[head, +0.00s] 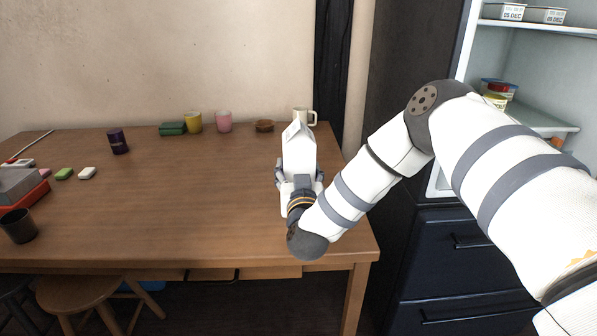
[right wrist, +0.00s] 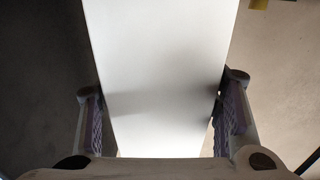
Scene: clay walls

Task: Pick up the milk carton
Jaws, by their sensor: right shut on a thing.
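The white milk carton (head: 299,151) with a gabled top stands upright, or nearly so, over the right end of the wooden table in the head view. My right gripper (head: 299,180) is shut on it, with a finger on each side of its lower part. In the right wrist view the carton's plain white face (right wrist: 160,75) fills the space between the two fingers of the right gripper (right wrist: 161,105). The carton's base is hidden behind my gripper, so I cannot tell whether it touches the table. My left gripper is not in view.
On the wooden table (head: 190,215), a cream mug (head: 304,116) stands just behind the carton. Pink (head: 224,121) and yellow (head: 194,122) cups and a brown bowl (head: 264,126) line the back. An open fridge (head: 530,75) is at right. The table's middle is clear.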

